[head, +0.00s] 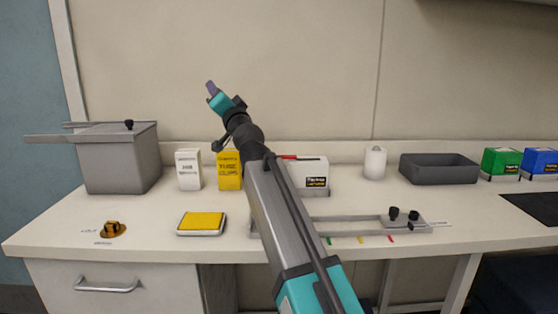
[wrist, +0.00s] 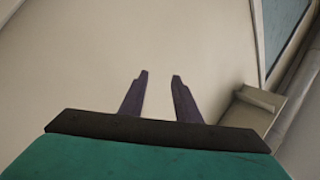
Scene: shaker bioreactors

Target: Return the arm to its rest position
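My gripper (head: 211,89) is raised above the bench in the head view, in front of the wall and higher than everything on the worktop. My arm reaches up from the bottom of the picture and leans left. In the wrist view the two dark fingers of my gripper (wrist: 159,80) stand apart with a gap between them. Nothing is between them, only the pale wall behind. The arm hides part of the middle of the bench.
The bench (head: 150,270) carries a grey bath (head: 120,165), a white box (head: 189,170), a yellow box (head: 229,175), a yellow pad (head: 201,222), a metal rail (head: 360,228), a white roll (head: 375,163) and a dark tray (head: 438,168). Air around the gripper looks clear.

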